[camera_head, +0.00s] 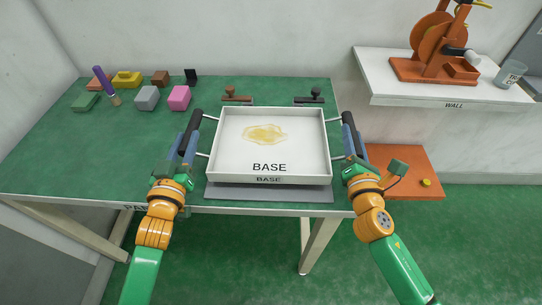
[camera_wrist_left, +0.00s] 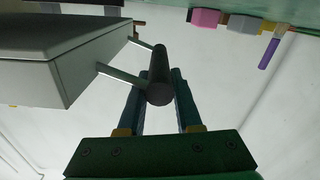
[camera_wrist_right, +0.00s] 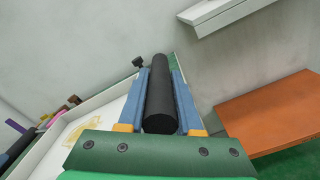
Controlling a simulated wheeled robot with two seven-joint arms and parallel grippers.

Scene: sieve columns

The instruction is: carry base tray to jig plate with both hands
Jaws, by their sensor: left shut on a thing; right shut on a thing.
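The white base tray (camera_head: 230,175), marked BASE, is in the middle of the head view with a yellow patch (camera_head: 264,134) on its floor. My left gripper (camera_head: 188,140) is shut on the tray's left black handle (camera_wrist_left: 159,75), and my right gripper (camera_head: 353,142) is shut on its right black handle (camera_wrist_right: 160,95). The tray looks about level. The grey jig plate (camera_head: 268,193) shows along the tray's front edge, and the tray hides the rest. I cannot tell how large any gap between tray and plate is.
Two toggle clamps, one brown (camera_head: 237,96) and one black (camera_head: 308,97), stand behind the tray. Several small blocks, including a pink one (camera_head: 179,98), sit at the back left. A white wall shelf (camera_head: 440,85) and an orange platform (camera_head: 405,160) are at the right.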

